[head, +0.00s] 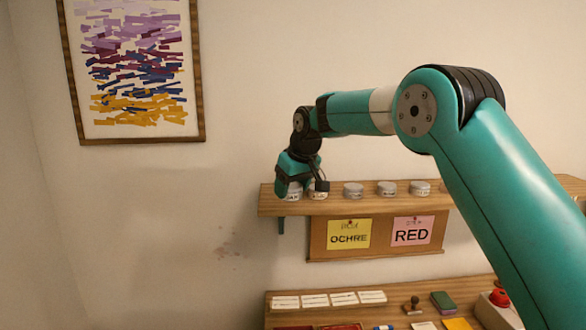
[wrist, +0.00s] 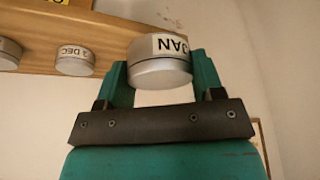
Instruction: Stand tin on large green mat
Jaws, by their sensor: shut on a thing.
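My gripper (head: 300,186) is shut on a grey tin with a white label reading JAN (wrist: 160,68), which sits between its two teal fingers in the wrist view. In the head view the held tin (head: 293,190) is at the left end of the wall shelf, partly hidden by my gripper. I cannot tell whether it touches the shelf. I cannot make out a large green mat in either view.
The wooden shelf (head: 370,203) holds several other tins, one labelled DEC (wrist: 74,61) close beside my gripper. A board below has OCHRE (head: 348,235) and RED (head: 412,231) notes. The lower table has white cards (head: 328,299), a stamp (head: 412,305), a green block (head: 443,302) and a red button (head: 499,297).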

